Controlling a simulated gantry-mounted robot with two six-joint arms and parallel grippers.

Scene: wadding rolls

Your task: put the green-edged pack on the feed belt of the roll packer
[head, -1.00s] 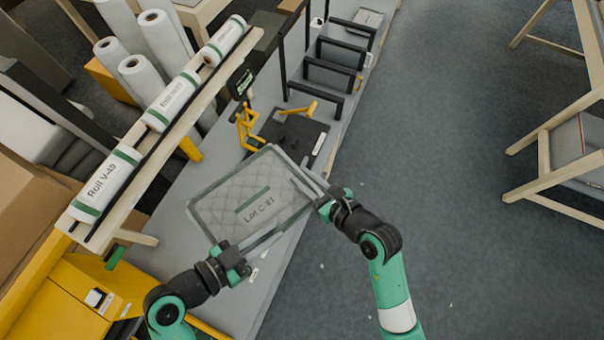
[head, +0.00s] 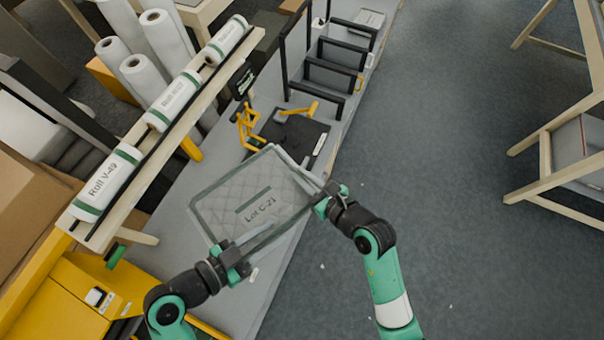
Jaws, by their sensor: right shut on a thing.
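A flat, clear quilted pack (head: 228,200) with a dull green edge and a "Lot C-21" label is held tilted over the grey bench. My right gripper (head: 312,188) is shut on its right edge. My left gripper (head: 245,250) is at its lower edge, its fingers along the pack; I cannot tell whether they are closed on it. Beyond the pack is a machine on the bench, with a black plate (head: 308,137), yellow arms (head: 246,128) and a small dark screen (head: 242,80). Black hoops (head: 335,68) stand farther along the bench. I cannot tell which part is the feed belt.
A wooden rack (head: 150,148) on the left carries white rolls with green bands, one labelled Roll V-49 (head: 105,183). A yellow unit (head: 60,305) and cardboard box (head: 30,210) are at the lower left. Wooden frames (head: 545,165) stand on the right.

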